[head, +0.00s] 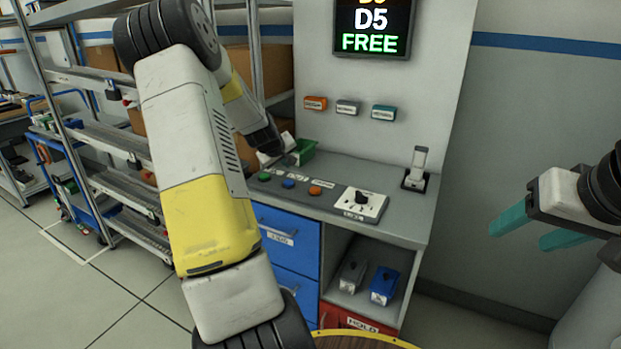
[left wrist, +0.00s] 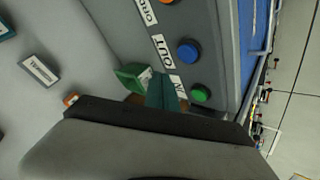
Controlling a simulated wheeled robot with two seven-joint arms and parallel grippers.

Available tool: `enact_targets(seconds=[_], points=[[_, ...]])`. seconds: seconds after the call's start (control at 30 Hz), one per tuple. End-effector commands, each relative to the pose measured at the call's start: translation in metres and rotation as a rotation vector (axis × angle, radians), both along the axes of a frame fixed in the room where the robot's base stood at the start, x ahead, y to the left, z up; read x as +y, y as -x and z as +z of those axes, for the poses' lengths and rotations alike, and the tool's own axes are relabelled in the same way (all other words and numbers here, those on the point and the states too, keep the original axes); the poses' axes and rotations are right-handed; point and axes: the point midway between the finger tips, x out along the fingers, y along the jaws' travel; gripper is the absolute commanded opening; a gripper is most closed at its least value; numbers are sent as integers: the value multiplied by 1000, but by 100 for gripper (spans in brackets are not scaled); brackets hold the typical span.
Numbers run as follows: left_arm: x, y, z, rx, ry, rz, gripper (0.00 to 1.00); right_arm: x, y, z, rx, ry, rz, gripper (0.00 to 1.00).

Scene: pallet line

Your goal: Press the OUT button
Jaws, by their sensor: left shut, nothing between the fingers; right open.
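The OUT button (head: 288,183) is a blue round button on the grey console top, between a green button (head: 264,176) and an orange one (head: 314,190). In the left wrist view the blue button (left wrist: 188,52) sits beside its OUT label (left wrist: 162,52), and the green button (left wrist: 200,93) is by the IN label. My left gripper's teal fingers (left wrist: 165,93) are shut and empty, pointing toward the console near the IN label, apart from the blue button in the picture. In the head view its fingertips are hard to make out. My right gripper (head: 528,229) is open and empty at the right.
A small green bin (head: 303,151) stands at the back of the console, close to my left gripper. A rotary switch (head: 362,202) and a white-handled lever (head: 416,168) are further right. A sign reading D5 FREE (head: 372,30) hangs above.

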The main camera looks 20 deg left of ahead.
Motion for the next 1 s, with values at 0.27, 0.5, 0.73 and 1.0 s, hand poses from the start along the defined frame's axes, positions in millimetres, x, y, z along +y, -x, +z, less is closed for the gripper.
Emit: enact_targets(seconds=[0.27,0.5,0.73,1.0], points=[[0,0,-31,1,1,0,0,0,0,0,0,0,0,60],[0,0,-38,-1,0,-1,0,0,0,0,0,0,0,60],[0,0,-38,-1,0,0,0,0,0,0,0,0,0,60],[0,0,-38,-1,0,0,0,0,0,0,0,0,0,60]])
